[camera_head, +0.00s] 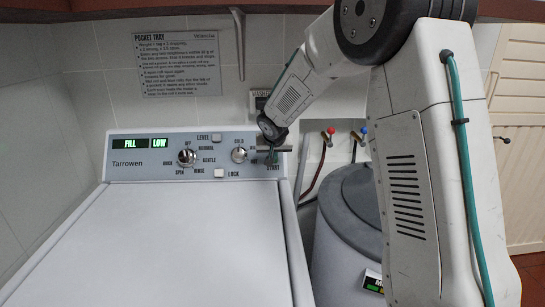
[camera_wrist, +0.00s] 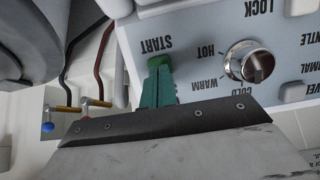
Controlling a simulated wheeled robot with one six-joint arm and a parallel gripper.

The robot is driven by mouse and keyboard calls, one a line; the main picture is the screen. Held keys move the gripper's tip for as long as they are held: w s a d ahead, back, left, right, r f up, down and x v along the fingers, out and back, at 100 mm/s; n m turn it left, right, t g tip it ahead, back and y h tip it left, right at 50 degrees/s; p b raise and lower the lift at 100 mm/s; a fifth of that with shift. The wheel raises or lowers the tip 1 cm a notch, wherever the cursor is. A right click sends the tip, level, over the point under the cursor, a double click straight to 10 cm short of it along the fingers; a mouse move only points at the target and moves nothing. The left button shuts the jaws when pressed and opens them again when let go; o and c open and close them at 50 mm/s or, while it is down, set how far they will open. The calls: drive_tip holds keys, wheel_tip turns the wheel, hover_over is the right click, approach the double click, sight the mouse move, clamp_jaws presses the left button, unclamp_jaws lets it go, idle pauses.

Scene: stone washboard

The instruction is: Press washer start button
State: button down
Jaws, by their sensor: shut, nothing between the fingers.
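The washer (camera_head: 190,240) has a light control panel (camera_head: 125,174) with a lit green display (camera_head: 146,143) reading FILL and LOW. The START label shows at the panel's right end, and upside down in the wrist view (camera_wrist: 156,44). I cannot make out the start button itself; my gripper covers the spot by the label. My gripper (camera_head: 272,157) is at the panel's right end. In the wrist view its green fingers (camera_wrist: 159,68) are shut together and empty, with the tips close beside the START label. I cannot tell whether they touch the panel.
A temperature knob (camera_wrist: 248,62) sits beside my fingers, and a large cycle dial (camera_head: 187,157) is farther left. A LOCK button (camera_head: 219,173) and LEVEL button (camera_head: 217,138) are on the panel. A grey lidded bin (camera_head: 345,215) and red and blue taps are at right.

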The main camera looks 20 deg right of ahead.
drive_tip(key=v, duration=1.1)
drive_tip(key=shift+s, duration=0.35)
drive_tip(key=shift+r, duration=0.1)
